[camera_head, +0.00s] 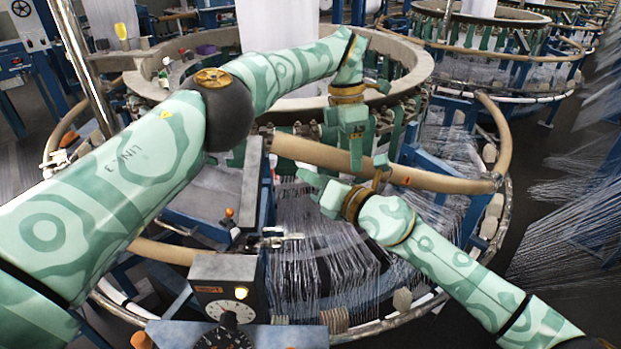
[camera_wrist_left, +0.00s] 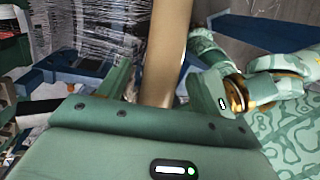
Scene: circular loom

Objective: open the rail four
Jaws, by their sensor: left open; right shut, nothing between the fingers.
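A tan, curved tubular rail (camera_head: 430,178) runs across the front of the near circular loom, at about the height of my grippers. I see no number on it, so I cannot tell whether it is rail four. My left gripper (camera_head: 356,160) points down at this rail and is open. In the left wrist view the rail (camera_wrist_left: 165,50) runs between its two fingers; whether they touch it is unclear. My right gripper (camera_head: 312,183) is shut and empty, just below the rail and left of my left gripper.
Another tan rail section (camera_head: 165,252) lies at lower left, and one curves up at the right (camera_head: 503,130). White threads (camera_head: 325,265) hang below the front rail. A grey control box with a dial (camera_head: 222,290) stands at the front. The loom's grey ring (camera_head: 415,60) lies behind.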

